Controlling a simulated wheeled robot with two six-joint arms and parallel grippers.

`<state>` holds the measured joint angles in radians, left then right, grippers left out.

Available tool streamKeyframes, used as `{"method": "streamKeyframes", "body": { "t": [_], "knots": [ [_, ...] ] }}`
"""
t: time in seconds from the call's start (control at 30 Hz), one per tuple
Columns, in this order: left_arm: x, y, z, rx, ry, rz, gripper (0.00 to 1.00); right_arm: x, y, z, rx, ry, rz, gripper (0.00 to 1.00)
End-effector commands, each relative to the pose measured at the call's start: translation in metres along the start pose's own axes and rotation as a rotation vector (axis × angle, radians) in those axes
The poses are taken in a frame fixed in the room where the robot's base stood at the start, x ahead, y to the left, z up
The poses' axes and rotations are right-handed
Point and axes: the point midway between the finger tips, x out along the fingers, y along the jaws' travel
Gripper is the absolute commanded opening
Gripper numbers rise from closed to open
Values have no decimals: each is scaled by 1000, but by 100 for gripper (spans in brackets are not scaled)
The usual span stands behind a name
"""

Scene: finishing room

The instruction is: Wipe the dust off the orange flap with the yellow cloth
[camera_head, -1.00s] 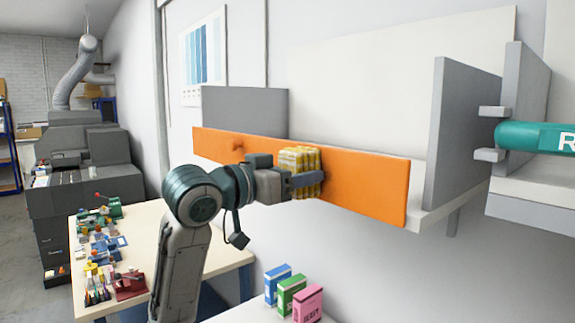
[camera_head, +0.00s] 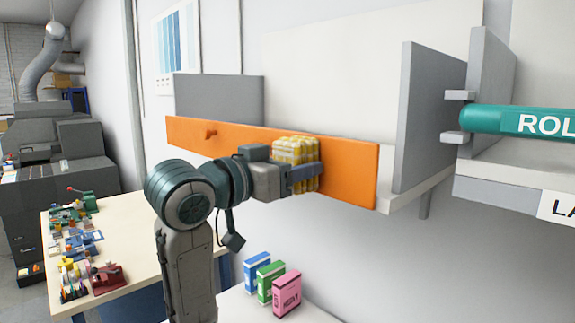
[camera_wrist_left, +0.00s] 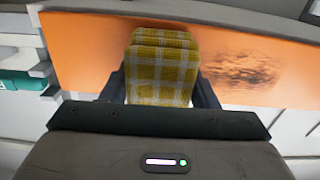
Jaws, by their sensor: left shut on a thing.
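The orange flap (camera_head: 350,178) is a long panel along the front of a wall shelf. My left gripper (camera_head: 305,176) is shut on the folded yellow checked cloth (camera_head: 297,152). It holds the cloth at the flap's face, right of the middle; I cannot tell whether they touch. In the left wrist view the cloth (camera_wrist_left: 162,72) stands between the fingers. A dark brown dust patch (camera_wrist_left: 243,70) lies on the flap to the right of the cloth there. My right gripper is not in view.
Grey upright panels (camera_head: 430,120) and a teal roll (camera_head: 520,121) are right of the flap. Blue, green and pink boxes (camera_head: 287,293) stand below. A table (camera_head: 135,225) with several small tools is at left. The wall below the flap is clear.

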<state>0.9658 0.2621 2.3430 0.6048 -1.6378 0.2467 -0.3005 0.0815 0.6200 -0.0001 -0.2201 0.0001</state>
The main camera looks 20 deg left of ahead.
Motion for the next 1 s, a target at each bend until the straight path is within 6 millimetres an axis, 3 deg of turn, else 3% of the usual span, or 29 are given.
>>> {"method": "streamKeyframes", "body": {
  "t": [1.0],
  "knots": [
    [2, -70, 0, 1, -1, -3, 36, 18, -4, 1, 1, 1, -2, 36]
  ]
}}
